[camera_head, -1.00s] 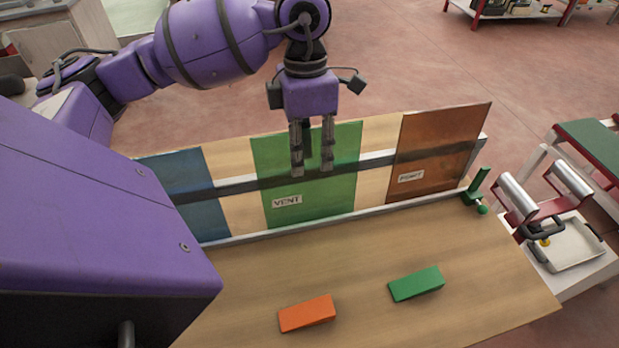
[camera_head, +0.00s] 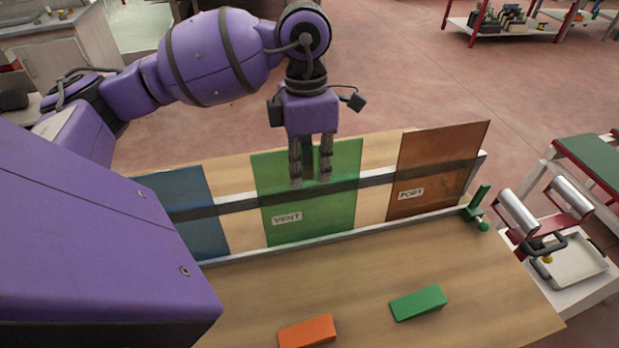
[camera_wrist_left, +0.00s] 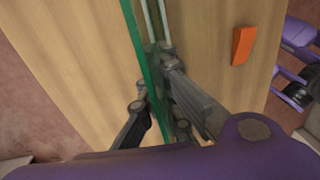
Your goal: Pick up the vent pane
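The vent pane (camera_head: 330,212) is a green see-through sheet with a VENT label. It stands upright in the rack on the wooden table, between a blue pane (camera_head: 185,190) and an amber pane (camera_head: 440,160) labelled PORT. My left gripper (camera_head: 311,172) is at the pane's top edge, pointing down, its fingertips below that edge. In the left wrist view the pane's edge (camera_wrist_left: 140,50) runs between the fingers (camera_wrist_left: 155,85), which close in on both faces, so it looks shut on the pane. Exact finger contact is hard to see. My right gripper is not in view.
An orange block (camera_head: 307,332) and a green block (camera_head: 418,303) lie on the table in front of the rack. A green clamp-like stop (camera_head: 476,212) is at the rack's right end. A roller stand (camera_head: 545,215) is beyond the table's right edge.

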